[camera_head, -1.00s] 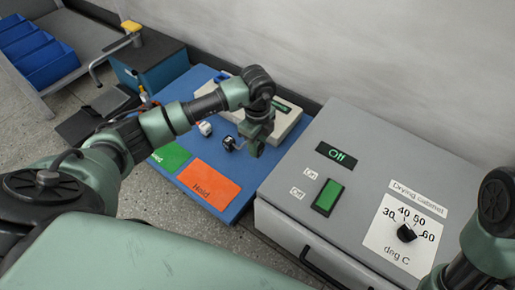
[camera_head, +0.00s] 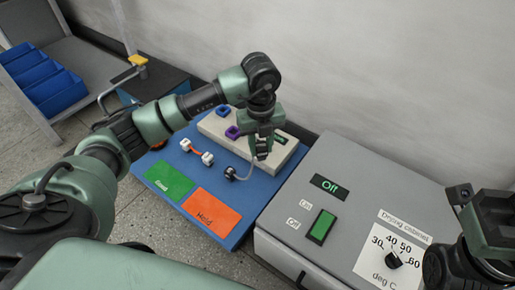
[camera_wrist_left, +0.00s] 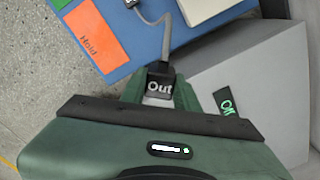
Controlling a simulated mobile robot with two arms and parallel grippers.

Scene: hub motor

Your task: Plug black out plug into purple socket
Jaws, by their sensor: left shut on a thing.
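My left gripper (camera_head: 262,142) is shut on the black out plug, marked "Out" (camera_wrist_left: 159,88) in the left wrist view. A grey cable runs from the plug to a small black connector (camera_head: 231,173) on the blue mat. In the head view the plug is mostly hidden by the fingers. The purple socket (camera_head: 232,132) is on the beige block (camera_head: 212,127), left of my gripper. The plug is apart from it, over the block's right front side. A blue socket (camera_head: 223,110) sits behind the purple one.
A grey drying cabinet (camera_head: 345,215) stands to the right. Blue bins (camera_head: 45,85) are far left.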

